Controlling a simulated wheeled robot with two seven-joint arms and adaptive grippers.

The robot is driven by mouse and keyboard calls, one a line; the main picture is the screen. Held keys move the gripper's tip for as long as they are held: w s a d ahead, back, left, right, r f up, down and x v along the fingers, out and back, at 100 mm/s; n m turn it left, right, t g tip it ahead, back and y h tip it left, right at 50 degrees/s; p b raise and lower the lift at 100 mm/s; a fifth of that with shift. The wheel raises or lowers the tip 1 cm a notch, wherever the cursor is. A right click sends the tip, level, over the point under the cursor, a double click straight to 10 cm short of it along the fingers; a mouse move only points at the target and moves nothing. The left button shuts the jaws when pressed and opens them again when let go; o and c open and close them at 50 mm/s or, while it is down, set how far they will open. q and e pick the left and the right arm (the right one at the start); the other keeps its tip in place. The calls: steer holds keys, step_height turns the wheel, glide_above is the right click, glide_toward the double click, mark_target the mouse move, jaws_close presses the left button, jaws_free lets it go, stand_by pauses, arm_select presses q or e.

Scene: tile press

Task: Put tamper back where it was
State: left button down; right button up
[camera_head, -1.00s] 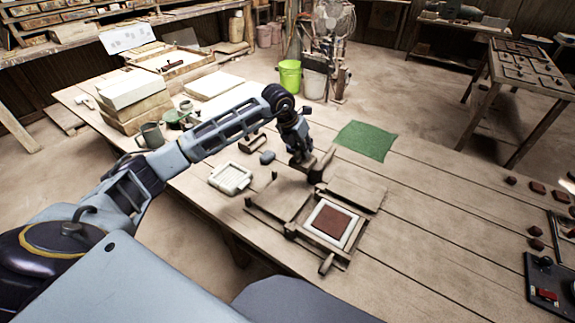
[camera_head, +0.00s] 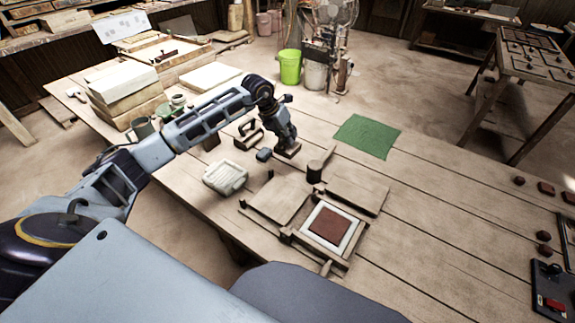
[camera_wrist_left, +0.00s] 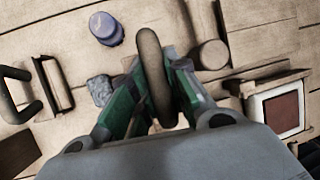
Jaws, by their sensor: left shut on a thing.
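My left gripper (camera_head: 286,140) is shut on the wooden tamper (camera_head: 288,152), whose base shows at or just above the table right below the fingers. In the left wrist view, the green-padded fingers (camera_wrist_left: 152,100) close around the tamper's rounded tan handle (camera_wrist_left: 151,62). Whether its base touches the table I cannot tell. My right gripper is not in view.
A wooden mallet (camera_head: 319,164) is just right of the tamper. The press (camera_head: 347,267) with a red-brown tile (camera_head: 329,224) lies nearer. A wooden tool with a handle (camera_head: 248,137), a small dark object (camera_head: 264,155) and a pale slotted block (camera_head: 225,176) are left. A green mat (camera_head: 367,136) lies behind right.

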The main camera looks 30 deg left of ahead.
mark_target(288, 145)
arm_select(q)
steer(key=shift+f, duration=2.35)
steer(key=shift+f, duration=2.5)
steer(key=shift+f, duration=0.1)
steer(key=c, duration=1.4)
jaws_free()
steer(key=shift+v, duration=6.05)
